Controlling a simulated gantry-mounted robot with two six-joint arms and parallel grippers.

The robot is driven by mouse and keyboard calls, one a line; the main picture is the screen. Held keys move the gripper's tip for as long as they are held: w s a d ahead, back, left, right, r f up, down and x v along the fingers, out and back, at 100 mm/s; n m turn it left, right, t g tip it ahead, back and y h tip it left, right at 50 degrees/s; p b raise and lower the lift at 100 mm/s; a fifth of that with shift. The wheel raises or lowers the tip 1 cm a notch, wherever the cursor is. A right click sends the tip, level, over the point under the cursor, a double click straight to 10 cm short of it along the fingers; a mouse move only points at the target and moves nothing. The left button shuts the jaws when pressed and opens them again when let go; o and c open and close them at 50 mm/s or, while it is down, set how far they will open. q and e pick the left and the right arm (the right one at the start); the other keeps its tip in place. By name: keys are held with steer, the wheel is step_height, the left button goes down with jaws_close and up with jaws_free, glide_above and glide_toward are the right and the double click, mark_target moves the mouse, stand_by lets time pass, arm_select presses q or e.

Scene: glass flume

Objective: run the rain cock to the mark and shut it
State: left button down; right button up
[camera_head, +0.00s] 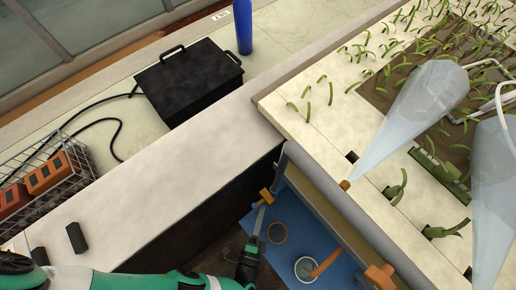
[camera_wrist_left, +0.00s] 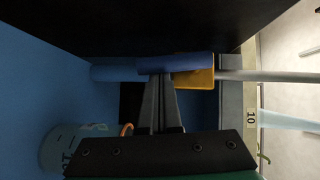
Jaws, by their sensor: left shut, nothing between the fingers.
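My left gripper (camera_head: 259,218) reaches down beside the flume's end and is shut and empty. Its fingertips are close to a yellow-orange cock (camera_head: 266,196) on the end wall. In the left wrist view the closed fingers (camera_wrist_left: 160,82) reach to a blue bar (camera_wrist_left: 175,64) beside the yellow block (camera_wrist_left: 195,78); I cannot tell whether they touch it. A round jar (camera_head: 305,268) stands on the blue surface below, and it shows with dark markings in the left wrist view (camera_wrist_left: 62,150). The level against any mark is unreadable. My right gripper is not in view.
An orange fitting (camera_head: 380,276) sits on the wall to the right. Translucent pale cones (camera_head: 420,105) hang over the planted bed (camera_head: 450,45). The bench top (camera_head: 165,195) has clear room.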

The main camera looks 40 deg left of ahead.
arm_select(q)
steer(key=v, duration=1.1)
steer(key=shift+s+b, duration=0.3)
steer(key=shift+b, duration=0.1)
steer(key=shift+d+r, duration=0.1)
